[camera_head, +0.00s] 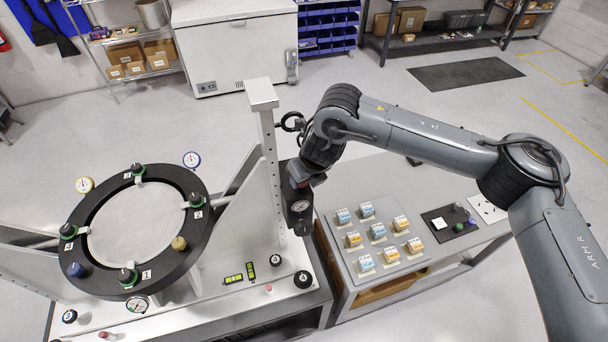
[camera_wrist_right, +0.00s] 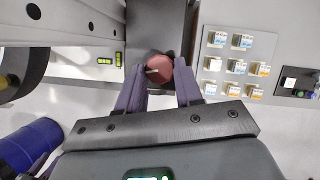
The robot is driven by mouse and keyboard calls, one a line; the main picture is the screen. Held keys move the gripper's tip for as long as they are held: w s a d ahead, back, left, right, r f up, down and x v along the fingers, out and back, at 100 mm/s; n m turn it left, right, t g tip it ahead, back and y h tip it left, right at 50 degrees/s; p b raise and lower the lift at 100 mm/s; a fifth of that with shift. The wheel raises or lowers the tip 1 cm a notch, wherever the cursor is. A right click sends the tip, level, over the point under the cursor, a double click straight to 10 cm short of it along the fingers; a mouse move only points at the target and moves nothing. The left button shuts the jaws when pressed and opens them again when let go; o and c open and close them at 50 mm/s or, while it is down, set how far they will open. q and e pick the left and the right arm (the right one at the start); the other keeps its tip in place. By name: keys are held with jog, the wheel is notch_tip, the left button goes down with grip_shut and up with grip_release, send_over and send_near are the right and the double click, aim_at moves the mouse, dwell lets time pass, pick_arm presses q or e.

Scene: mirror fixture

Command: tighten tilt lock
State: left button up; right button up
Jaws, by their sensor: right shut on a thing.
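A round dark-red knob (camera_wrist_right: 160,69) with a pale pointer mark sits between the two purple fingers of my right gripper (camera_wrist_right: 159,78) in the right wrist view. The fingers are shut on its two sides. In the head view my right gripper (camera_head: 301,180) is at the black block (camera_head: 299,213) with a round dial, on the right side of the white post (camera_head: 269,150). The gripper mostly hides the knob there. The mirror fixture's black ring (camera_head: 196,262) holds a pale round disc (camera_head: 135,222), with several numbered green-black clamps around it.
A grey board (camera_head: 379,270) with several small boxes lies on the bench right of the post. A dark tray (camera_head: 449,233) lies beyond it. Two yellow-green levels (camera_head: 234,279) and black knobs (camera_head: 303,279) are on the fixture base. A blue drum (camera_wrist_right: 28,145) stands below.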

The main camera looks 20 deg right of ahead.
jog(key=shift+a+r+m+h+p, duration=0.15)
jog(key=shift+m+h+p, duration=0.3)
jog(key=shift+m, duration=0.45)
jog(key=shift+a+r+m+h+p, duration=0.1)
jog(key=shift+m+h+p, duration=0.15)
jog(key=shift+m+p, duration=0.55)
jog(key=m+h+p, duration=0.1)
jog(key=m+p, duration=0.1)
jog(key=p, duration=0.1)
jog(key=m+h+p, duration=0.1)
jog(key=m+p, duration=0.2)
jog(key=shift+w+a+r+m+g+p, duration=0.1)
jog(key=shift+a+m+g+p, duration=0.1)
jog(key=shift+m+g+p, duration=0.15)
jog(key=shift+w+m+g+h+p, duration=0.1)
jog(key=shift+m+g+h+p, duration=0.25)
jog(key=shift+m+p, duration=0.5)
jog(key=shift+f+m+p, duration=0.3)
jog(key=shift+m, duration=0.5)
jog(key=shift+g, duration=0.3)
jog(key=o, duration=1)
jog(key=shift+o, duration=0.2)
